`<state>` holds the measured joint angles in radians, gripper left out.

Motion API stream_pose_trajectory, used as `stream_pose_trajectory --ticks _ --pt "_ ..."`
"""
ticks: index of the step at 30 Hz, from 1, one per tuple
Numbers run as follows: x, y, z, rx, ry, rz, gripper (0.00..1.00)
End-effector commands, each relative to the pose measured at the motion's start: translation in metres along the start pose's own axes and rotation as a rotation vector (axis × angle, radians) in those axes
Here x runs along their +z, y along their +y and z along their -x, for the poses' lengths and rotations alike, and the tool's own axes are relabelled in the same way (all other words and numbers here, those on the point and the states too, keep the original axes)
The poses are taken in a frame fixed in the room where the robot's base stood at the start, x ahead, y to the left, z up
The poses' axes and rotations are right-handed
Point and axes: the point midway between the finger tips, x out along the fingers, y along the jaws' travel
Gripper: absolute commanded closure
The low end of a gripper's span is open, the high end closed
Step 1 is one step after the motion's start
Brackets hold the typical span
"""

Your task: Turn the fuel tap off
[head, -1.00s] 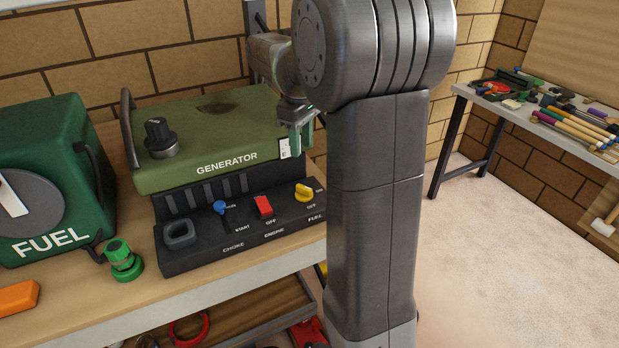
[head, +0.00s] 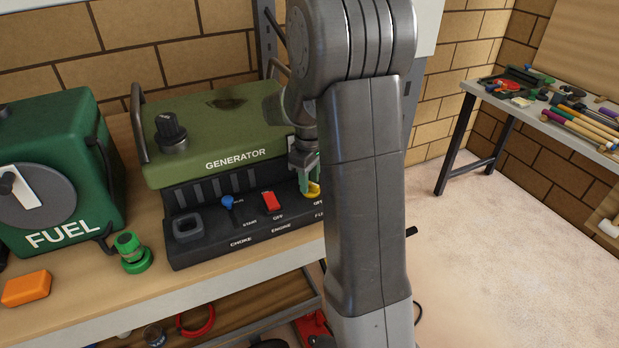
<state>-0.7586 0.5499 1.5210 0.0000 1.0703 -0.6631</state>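The fuel tap is a small yellow knob (head: 313,191) at the right end of the black control panel on the green generator (head: 200,120). My gripper (head: 306,183), with green fingertips, points down at the tap. Its fingertips are at or just above the yellow knob, which they partly cover. I cannot tell whether they touch it, how far apart they are, or which way the knob points. The label below it is partly hidden by my arm.
Left of the tap are the red engine switch (head: 271,202) and the blue choke lever (head: 227,203). A green fuel can (head: 95,195), a green fitting (head: 131,254) and an orange block (head: 26,288) share the bench (head: 95,290). A tool table (head: 475,89) stands far right.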

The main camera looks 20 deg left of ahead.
Motion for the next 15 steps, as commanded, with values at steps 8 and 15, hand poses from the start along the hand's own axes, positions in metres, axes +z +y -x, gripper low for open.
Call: stream_pose_trajectory --ticks 8,15 --pt "0.0000 0.0000 0.0003 0.000 0.000 0.000 1.00" --pt "-0.0001 0.0002 0.0004 0.000 0.000 -0.019 1.00"
